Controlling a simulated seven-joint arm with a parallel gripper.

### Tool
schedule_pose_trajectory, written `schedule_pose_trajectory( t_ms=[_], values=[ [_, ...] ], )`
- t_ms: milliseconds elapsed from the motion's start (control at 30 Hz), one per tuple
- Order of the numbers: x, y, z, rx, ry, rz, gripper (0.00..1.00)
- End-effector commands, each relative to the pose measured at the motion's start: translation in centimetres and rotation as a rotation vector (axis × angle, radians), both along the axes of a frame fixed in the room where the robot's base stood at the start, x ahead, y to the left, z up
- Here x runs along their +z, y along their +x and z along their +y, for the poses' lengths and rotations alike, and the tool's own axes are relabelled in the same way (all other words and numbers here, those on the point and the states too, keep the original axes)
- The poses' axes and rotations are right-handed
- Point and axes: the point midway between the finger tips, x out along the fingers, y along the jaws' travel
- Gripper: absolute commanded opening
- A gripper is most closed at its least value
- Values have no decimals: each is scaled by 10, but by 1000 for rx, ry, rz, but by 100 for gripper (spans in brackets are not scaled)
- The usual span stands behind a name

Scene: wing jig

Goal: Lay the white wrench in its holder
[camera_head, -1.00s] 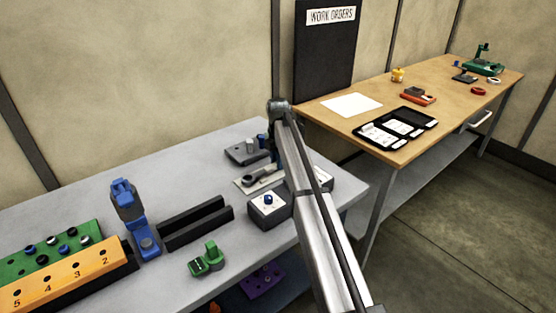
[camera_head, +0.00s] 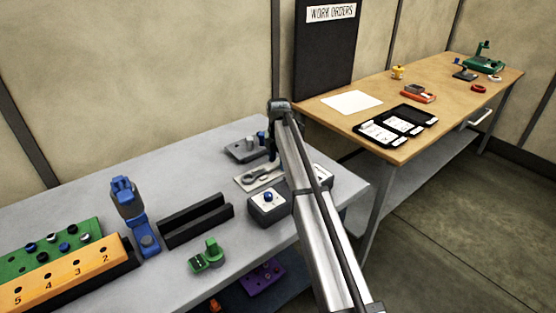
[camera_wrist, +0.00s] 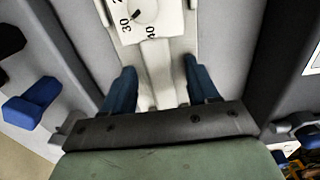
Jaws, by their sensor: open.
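In the wrist view, my gripper (camera_wrist: 158,66) is open, with one blue finger on each side of a pale shaft. The shaft appears to belong to the white wrench (camera_wrist: 155,54); a white dial face (camera_wrist: 150,20) marked 30 and 40 lies at its upper end. Gaps show between the shaft and both fingers. In the head view, a pale plate (camera_head: 242,182) with a grey ring-shaped part on it lies beside my arm and looks like the holder. My arm hides part of it, and I cannot tell how fully the wrench is seated.
A grey box with a blue knob (camera_head: 268,205) stands just in front of the plate. A grey block with pegs (camera_head: 244,151) stands behind it. A black channel (camera_head: 195,221), a blue tool (camera_head: 132,215) and a green part (camera_head: 207,256) are to the left.

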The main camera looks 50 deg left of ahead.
Motion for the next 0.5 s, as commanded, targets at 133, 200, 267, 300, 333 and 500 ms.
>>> schedule_pose_trajectory(
  t_ms=[133,200,267,300,333,500],
  values=[
    [1,0,0,0,0,0,59],
    [4,0,0,0,0,0,59],
    [10,0,0,0,1,0,59],
    [15,0,1,0,1,-1,59],
    [19,0,1,0,2,-1,59],
    [51,1,1,0,2,-1,59]
  ],
)
